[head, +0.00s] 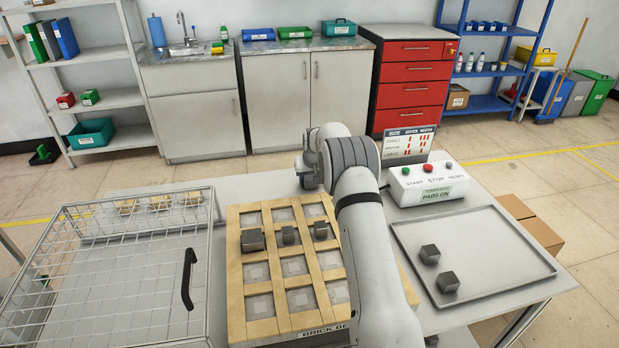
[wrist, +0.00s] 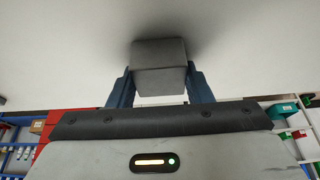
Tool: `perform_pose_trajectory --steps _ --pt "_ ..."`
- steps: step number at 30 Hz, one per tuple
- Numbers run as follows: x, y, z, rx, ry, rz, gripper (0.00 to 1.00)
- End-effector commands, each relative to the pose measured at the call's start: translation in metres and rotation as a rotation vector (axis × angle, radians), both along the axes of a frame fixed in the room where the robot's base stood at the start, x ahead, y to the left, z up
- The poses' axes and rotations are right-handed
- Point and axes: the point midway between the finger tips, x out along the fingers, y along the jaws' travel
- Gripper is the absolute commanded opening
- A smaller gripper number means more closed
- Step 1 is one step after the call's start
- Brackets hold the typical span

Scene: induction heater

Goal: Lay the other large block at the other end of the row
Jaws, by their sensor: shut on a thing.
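My gripper (wrist: 160,78) is shut on a grey block (wrist: 158,52), its two blue fingers on either side of it in the wrist view. A pale surface fills the picture beyond the block; I cannot tell whether they touch. In the head view my arm hides the fingers and the held block. A row of three dark blocks sits on the far part of the brick bed (head: 236,292): a larger one (head: 252,240) at the left, a small one (head: 288,235) in the middle and another (head: 321,230) at the right.
A grey tray (head: 505,250) at the right holds two dark blocks (head: 430,254) (head: 447,282). A control box (head: 428,184) with buttons and a size sign (head: 407,144) stand behind it. A wire cage (head: 100,270) with a black handle (head: 187,280) is at the left.

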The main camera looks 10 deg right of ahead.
Motion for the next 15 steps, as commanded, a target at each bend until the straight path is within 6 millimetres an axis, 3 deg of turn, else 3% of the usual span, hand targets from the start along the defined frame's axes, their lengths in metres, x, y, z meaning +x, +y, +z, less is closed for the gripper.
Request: perform_pose_trajectory --steps 7,8,15 --pt "0.001 0.0004 -0.001 0.0 -0.004 0.001 0.0" --pt "0.0001 0.0005 -0.0018 0.0 0.0 0.001 0.48" --pt "0.0001 0.0009 -0.0015 0.0 0.0 0.001 0.67"
